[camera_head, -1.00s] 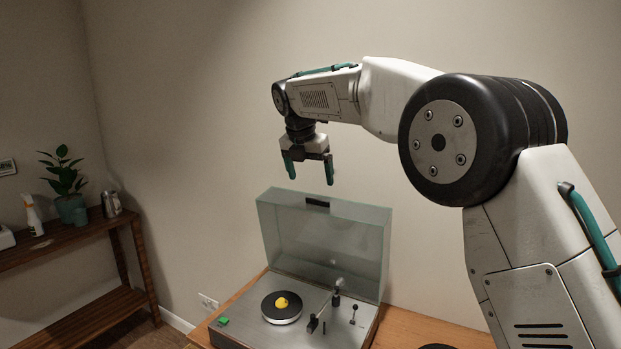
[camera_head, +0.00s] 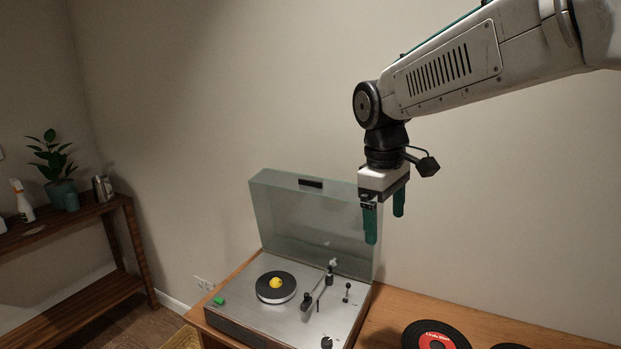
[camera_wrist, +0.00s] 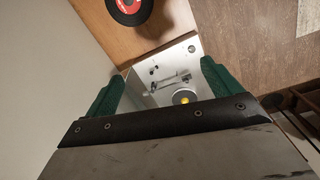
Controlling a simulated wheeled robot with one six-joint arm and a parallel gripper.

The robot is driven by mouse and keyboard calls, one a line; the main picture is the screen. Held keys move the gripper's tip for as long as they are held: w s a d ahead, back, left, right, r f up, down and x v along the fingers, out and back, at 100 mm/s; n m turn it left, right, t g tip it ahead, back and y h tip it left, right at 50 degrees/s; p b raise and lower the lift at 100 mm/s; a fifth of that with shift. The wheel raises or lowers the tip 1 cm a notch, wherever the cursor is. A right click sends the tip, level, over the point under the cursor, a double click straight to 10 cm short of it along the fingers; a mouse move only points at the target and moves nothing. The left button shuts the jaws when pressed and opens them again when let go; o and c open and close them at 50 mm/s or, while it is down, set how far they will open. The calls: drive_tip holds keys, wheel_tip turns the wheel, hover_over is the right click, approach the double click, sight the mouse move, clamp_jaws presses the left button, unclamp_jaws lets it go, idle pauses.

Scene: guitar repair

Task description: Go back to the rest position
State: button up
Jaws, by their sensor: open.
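My gripper (camera_head: 384,220) hangs in the air with its two green fingers pointing down, open and with nothing between them. It is in front of the right edge of the raised lid, above the right side of the turntable. In the wrist view, my gripper (camera_wrist: 160,85) shows its green fingers spread at left and right, with the turntable (camera_wrist: 194,52) far below between them.
A turntable (camera_head: 235,310) with a raised clear lid (camera_head: 310,222) stands on a wooden table (camera_head: 385,310). A yellow piece (camera_head: 276,283) sits on its platter. A record with a red label (camera_head: 436,338) lies to the right. A shelf (camera_head: 100,215) with a plant (camera_head: 55,165) stands left.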

drive_tip(key=s+d+f+m, duration=0.1)
drive_tip(key=s+d+m, duration=0.2)
drive_tip(key=s, duration=0.6)
drive_tip(key=s+d+f+m, duration=0.2)
drive_tip(key=s+d, duration=0.3)
drive_tip(key=s, duration=0.4)
drive_tip(key=s+d+f+m+t+y, duration=0.1)
drive_tip(key=s+d+m, duration=0.3)
drive_tip(key=s, duration=0.5)
drive_tip(key=shift+d+f+m, duration=0.15)
drive_tip(key=shift+d+m, duration=0.2)
drive_tip(key=shift+m, duration=0.05)
